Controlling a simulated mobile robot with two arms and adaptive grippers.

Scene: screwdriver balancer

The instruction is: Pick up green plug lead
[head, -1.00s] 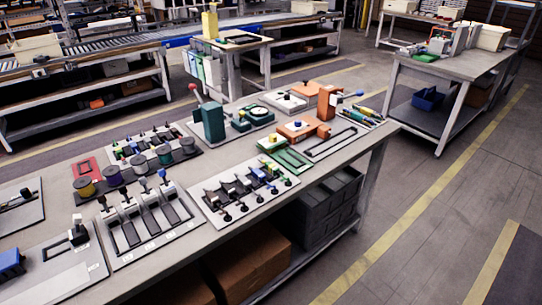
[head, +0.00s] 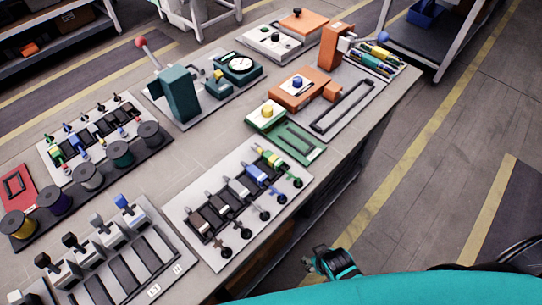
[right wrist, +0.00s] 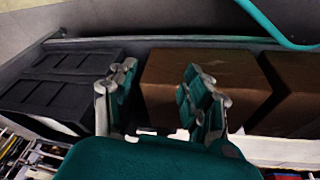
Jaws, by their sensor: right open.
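A green and yellow plug lead (head: 271,158) lies in the far right slot of a white plug board (head: 192,215) on the workbench, with a blue plug lead (head: 257,173) and several grey or dark ones beside it. Its end runs toward the board's front right edge. My right gripper (head: 316,262) is low, off the bench's front edge, apart from the board. In the right wrist view its two fingers (right wrist: 160,98) are spread and empty, facing the shelf under the bench. My left gripper is out of view.
A green block with a yellow knob (head: 267,112) and a green frame (head: 297,142) sit behind the board. A lever station (head: 72,262) is at its left. Under the bench are a black crate (right wrist: 60,80) and brown boxes (right wrist: 205,85). The floor at right is clear.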

